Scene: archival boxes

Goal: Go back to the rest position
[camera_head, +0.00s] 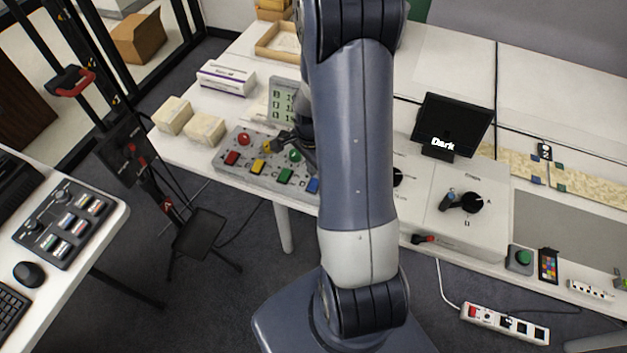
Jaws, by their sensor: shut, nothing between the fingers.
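My arm rises through the middle of the view from my base and covers part of the table. My gripper (280,140) shows at the left side of the arm, above the grey button panel (226,162). It is shut and holds nothing. It is close to the yellow and green buttons at the panel's back; I cannot tell whether it touches one. The panel also has a red button (243,139) at the back and several coloured square buttons along its front. Part of the panel's right side is hidden behind my arm.
A display with symbols (282,100) stands behind the panel. Pale boxes (206,130) sit to its left. Right of my arm are a dark screen reading "Dark" (451,125) and a white box with a black knob (472,203). A power strip (505,324) lies lower right.

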